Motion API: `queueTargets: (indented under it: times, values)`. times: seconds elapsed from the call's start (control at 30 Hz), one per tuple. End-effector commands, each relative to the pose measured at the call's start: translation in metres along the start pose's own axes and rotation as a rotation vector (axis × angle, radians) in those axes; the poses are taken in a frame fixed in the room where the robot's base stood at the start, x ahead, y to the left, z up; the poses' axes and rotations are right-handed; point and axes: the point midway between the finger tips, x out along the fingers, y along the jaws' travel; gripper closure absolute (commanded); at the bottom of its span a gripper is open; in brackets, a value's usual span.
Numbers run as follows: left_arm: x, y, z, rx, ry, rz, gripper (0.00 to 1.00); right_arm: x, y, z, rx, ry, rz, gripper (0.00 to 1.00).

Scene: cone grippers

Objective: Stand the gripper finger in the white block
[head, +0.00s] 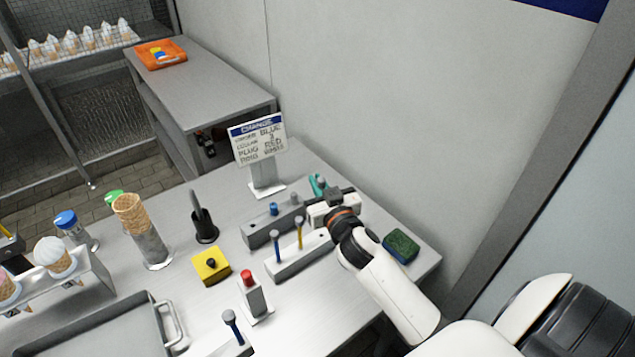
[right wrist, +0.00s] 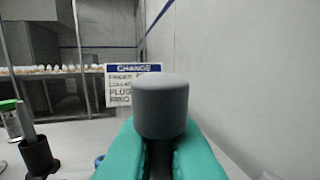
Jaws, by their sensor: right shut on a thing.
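My right gripper (head: 319,187) has teal fingers and is shut on a gripper finger at the back of the table. The finger's grey rounded cap (right wrist: 160,105) stands up between the teal fingers (right wrist: 158,155) in the right wrist view; its lower part is hidden. A long white block (head: 290,267) lies in front of the gripper, with a blue pin (head: 278,246) and a yellow pin (head: 299,235) standing in it. I cannot tell whether the held finger touches anything below. My left gripper is not in view.
A grey block (head: 262,236) with a blue knob lies behind the white block. A sign (head: 258,140) stands behind. A yellow box (head: 211,267), red-topped stand (head: 254,298), black holder (head: 204,226) and cone stack (head: 147,235) are left. A green sponge (head: 401,246) lies right.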

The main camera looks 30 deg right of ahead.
Motion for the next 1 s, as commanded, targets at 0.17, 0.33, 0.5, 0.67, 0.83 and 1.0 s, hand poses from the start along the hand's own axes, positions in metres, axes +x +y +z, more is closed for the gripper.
queueTargets:
  times: [0.17,0.33,0.5,0.67,0.83,1.0]
  values:
    - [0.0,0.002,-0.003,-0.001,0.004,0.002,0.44,0.001,-0.001,0.0,0.0,0.0,-0.003,1.0]
    - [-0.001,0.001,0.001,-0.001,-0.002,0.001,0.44,0.001,-0.001,0.001,0.002,0.0,-0.002,1.0]
    - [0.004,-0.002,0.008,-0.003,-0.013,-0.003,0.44,0.001,-0.001,-0.006,0.001,0.0,-0.003,1.0]
    - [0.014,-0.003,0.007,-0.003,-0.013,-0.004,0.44,0.001,-0.001,-0.02,0.002,0.001,-0.003,1.0]
    - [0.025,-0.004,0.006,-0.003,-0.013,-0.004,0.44,0.001,-0.001,-0.034,0.002,0.0,-0.002,1.0]
    - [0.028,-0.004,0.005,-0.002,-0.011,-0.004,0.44,0.001,-0.001,-0.038,0.001,0.0,-0.002,1.0]
